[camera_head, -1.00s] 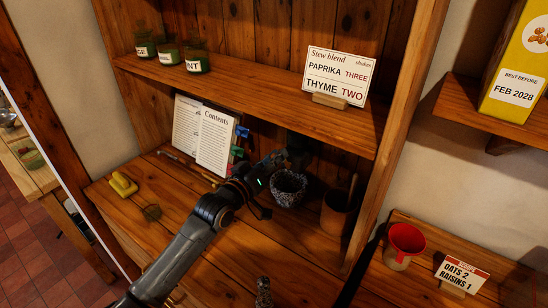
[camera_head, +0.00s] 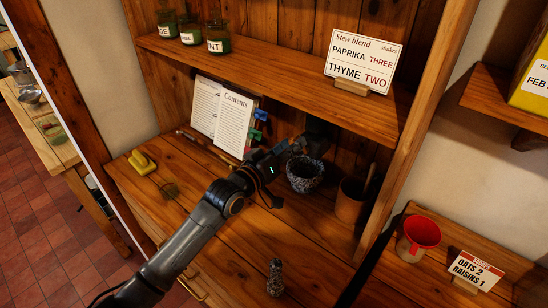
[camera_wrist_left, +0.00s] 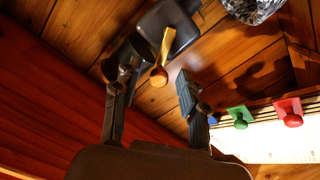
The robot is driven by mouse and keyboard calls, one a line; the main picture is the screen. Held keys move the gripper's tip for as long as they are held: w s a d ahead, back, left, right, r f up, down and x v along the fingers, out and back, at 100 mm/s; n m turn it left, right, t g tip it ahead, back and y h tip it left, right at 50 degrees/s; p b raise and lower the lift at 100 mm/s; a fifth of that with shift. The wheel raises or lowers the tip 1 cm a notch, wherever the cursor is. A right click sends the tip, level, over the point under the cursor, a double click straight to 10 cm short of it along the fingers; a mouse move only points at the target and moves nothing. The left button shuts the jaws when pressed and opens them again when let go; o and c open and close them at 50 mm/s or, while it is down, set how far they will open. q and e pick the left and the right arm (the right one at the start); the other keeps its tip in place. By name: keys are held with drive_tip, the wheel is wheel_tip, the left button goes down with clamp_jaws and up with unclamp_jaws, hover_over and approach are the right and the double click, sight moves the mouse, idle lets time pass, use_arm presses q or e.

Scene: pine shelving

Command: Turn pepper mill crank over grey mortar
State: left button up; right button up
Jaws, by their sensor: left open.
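The grey speckled mortar (camera_head: 304,176) stands on the worktop inside the shelving; part of it also shows at the top of the left wrist view (camera_wrist_left: 254,8). A dark body (camera_wrist_left: 165,28), seemingly the pepper mill, carries a brass crank (camera_wrist_left: 167,46) with a round wooden knob (camera_wrist_left: 158,77). In the head view the dark mill (camera_head: 318,138) is hard to make out behind and above the mortar. My left gripper (camera_wrist_left: 155,75) is open, with its fingers on either side of the knob; contact cannot be told. My right gripper is not in view.
An open book (camera_head: 225,116) with coloured tabs stands left of my left gripper. A brown cup (camera_head: 351,203) is right of the mortar. A speckled upright piece (camera_head: 275,279) stands in front. The shelf (camera_head: 270,70) with jars and a sign hangs above.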

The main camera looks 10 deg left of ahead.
use_arm(q)
drive_tip(key=v, duration=1)
drive_tip(key=shift+s, duration=0.2)
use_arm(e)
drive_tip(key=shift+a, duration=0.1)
use_arm(q)
drive_tip(key=shift+a, duration=0.1)
